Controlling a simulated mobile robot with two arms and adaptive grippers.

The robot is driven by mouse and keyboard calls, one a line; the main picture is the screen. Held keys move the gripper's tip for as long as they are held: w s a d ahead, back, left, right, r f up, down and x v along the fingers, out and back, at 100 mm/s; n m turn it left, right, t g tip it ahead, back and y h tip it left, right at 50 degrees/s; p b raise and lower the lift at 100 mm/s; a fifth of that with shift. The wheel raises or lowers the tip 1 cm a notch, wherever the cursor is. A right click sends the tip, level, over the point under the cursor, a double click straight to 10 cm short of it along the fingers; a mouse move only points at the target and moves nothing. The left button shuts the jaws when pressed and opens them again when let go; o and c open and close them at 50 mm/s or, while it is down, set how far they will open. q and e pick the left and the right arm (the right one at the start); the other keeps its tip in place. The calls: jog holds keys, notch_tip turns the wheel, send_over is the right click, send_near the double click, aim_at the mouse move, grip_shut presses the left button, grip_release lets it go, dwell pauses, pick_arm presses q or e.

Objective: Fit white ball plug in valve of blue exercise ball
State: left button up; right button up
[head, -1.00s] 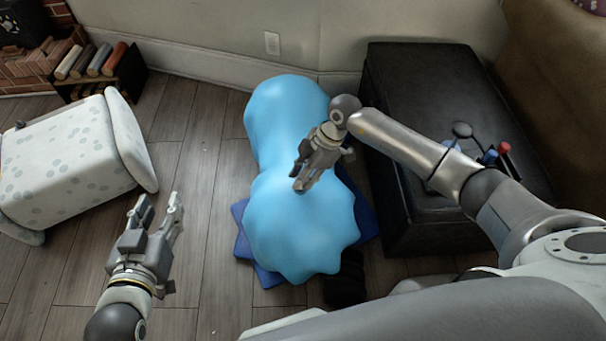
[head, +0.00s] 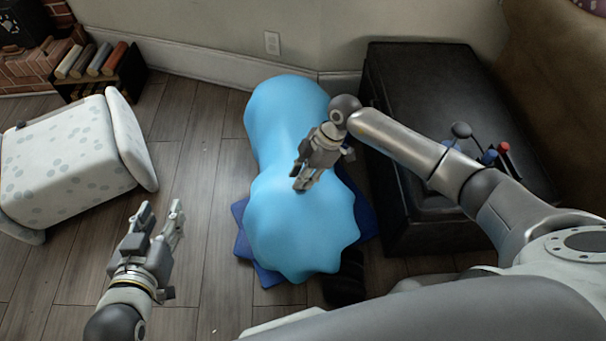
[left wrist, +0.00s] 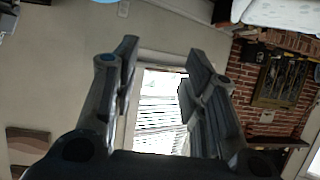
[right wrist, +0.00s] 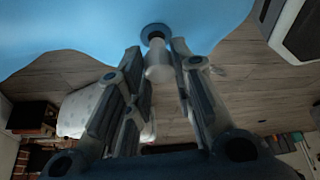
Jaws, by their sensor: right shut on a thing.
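The blue exercise ball (head: 292,195) is a saggy, lumpy shape on the floor in the head view, and it fills the top of the right wrist view (right wrist: 60,30). Its valve (right wrist: 155,33) shows there as a dark blue ring. The white ball plug (right wrist: 158,68) is between my right gripper's fingertips, its narrow end pointing at the valve and overlapping it in view. I cannot tell whether it is inside. My right gripper (head: 300,182) is shut on the plug, close to the ball's surface. My left gripper (head: 160,212) is open and empty, left of the ball above the floor.
A dark blue mat (head: 243,243) lies under the ball. A black ottoman (head: 420,90) carrying small items stands to the right. A pale spotted stool (head: 65,160) lies on its side at left. Wood floor between stool and ball is clear.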

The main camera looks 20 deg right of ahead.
pick_arm(q)
jog(key=shift+s+a+f+g, duration=0.2)
jog(key=shift+s+f+g, duration=0.1)
jog(key=shift+f+g, duration=0.15)
dwell(0.5)
jog(key=shift+s+a+f, duration=0.1)
jog(key=shift+s+f, duration=0.2)
jog(key=shift+f, duration=0.1)
jog(key=shift+s+a+f+g+y+p, duration=0.2)
jog(key=shift+s+f+g+y+p, duration=0.15)
jog(key=shift+f+g+p, duration=0.15)
jog(key=shift+s+f, duration=0.15)
jog(key=shift+s+a+f+g, duration=0.15)
jog(key=shift+s+f+g, duration=0.05)
jog(key=shift+g, duration=0.15)
jog(key=shift+w+d+r+t+b, duration=0.2)
jog(key=shift+w+d+r+t, duration=0.05)
jog(key=shift+w+r+t, duration=0.3)
jog(key=shift+w+d+r+t+b, duration=0.15)
jog(key=shift+w+d+r+t, duration=0.2)
jog(key=shift+r, duration=0.3)
pick_arm(e)
jog(key=shift+f, duration=1.4)
pick_arm(q)
jog(key=shift+w, duration=0.1)
pick_arm(e)
jog(key=o, duration=0.9)
